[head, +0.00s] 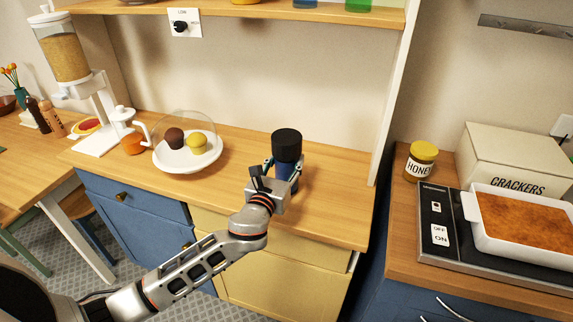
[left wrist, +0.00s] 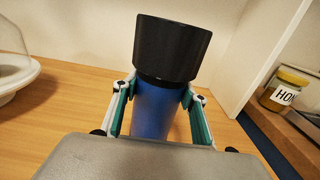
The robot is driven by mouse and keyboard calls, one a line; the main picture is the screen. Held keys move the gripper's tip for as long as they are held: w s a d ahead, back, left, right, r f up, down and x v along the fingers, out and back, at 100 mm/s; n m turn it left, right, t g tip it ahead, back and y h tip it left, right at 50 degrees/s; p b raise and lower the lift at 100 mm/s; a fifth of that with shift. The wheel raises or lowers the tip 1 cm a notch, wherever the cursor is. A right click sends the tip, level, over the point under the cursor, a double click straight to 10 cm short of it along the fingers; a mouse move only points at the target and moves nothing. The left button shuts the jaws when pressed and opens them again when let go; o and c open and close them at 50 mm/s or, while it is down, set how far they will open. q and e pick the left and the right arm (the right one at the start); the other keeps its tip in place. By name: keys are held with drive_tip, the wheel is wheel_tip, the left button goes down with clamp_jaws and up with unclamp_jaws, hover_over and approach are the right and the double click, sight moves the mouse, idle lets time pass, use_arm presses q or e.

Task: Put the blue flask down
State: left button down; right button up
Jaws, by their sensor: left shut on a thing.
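The blue flask (head: 283,172) has a wide black cap and stands upright at the wooden counter (head: 330,205), right of the cake dome. In the left wrist view the flask (left wrist: 152,110) fills the middle, its black cap above the fingers. My left gripper (head: 273,172) is shut on the flask's blue body, one finger on each side; the fingers also show in the left wrist view (left wrist: 158,104). The flask's base is hidden behind my gripper, so I cannot tell whether it touches the counter. My right gripper is not in view.
A plate with muffins under a clear dome (head: 187,150) stands to the left. A dispenser (head: 70,60) is further left. A shelf (head: 270,10) hangs above. Right of a gap are a honey jar (head: 421,160), crackers box (head: 510,155) and baking dish (head: 525,225). Counter right of the flask is clear.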

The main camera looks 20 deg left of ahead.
use_arm(q)
drive_tip(key=shift+f, duration=0.15)
drive_tip(key=shift+f, duration=0.1)
drive_tip(key=c, duration=1.2)
unclamp_jaws()
drive_tip(key=shift+f, duration=0.1)
drive_tip(key=s, duration=1.2)
drive_tip(key=shift+a, duration=0.2)
